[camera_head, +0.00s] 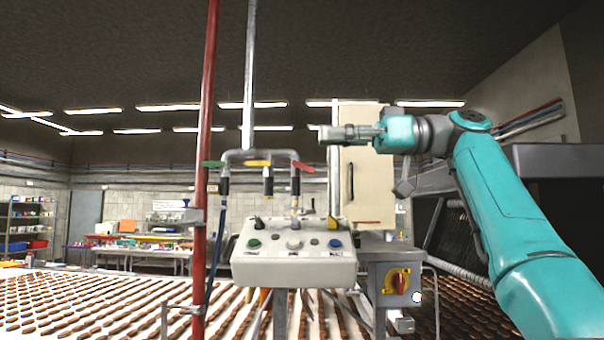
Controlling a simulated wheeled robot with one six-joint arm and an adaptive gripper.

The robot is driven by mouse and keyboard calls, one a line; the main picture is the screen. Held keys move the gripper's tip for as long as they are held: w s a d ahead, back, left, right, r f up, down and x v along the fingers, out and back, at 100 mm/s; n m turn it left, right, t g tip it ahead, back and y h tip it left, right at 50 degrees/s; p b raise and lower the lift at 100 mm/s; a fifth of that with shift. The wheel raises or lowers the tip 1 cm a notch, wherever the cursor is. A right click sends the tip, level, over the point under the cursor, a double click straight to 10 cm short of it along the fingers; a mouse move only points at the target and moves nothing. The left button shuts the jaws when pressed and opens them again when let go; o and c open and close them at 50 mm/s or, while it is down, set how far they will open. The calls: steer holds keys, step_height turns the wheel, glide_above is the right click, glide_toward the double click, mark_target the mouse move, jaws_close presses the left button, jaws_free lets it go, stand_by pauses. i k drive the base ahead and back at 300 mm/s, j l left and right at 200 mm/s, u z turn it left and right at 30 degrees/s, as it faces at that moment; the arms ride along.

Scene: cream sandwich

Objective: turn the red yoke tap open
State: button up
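The red tap handle (303,166) is on the right end of a grey pipe yoke (240,155), above the control box. It slants down to the right. A yellow handle (257,163) is on the middle branch and a green handle (213,164) on the left one; both lie about level. My gripper (322,134) comes in from the right and points left. In the picture it is above and slightly right of the red handle, with a visible gap. Its fingers are seen side-on and small, so their opening is unclear. Nothing shows held in it.
A control box (294,268) with several buttons stands below the taps. A red vertical pipe (206,150) rises on the left. A cream cabinet (366,190) is behind my gripper. A grey box with a red and yellow switch (400,281) is at lower right. Rows of brown biscuits (90,305) lie below.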

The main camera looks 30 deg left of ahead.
mark_target(301, 165)
steer(key=i+j, duration=0.5)
steer(key=i, duration=0.15)
steer(key=i+j, duration=0.45)
steer(key=i, duration=0.2)
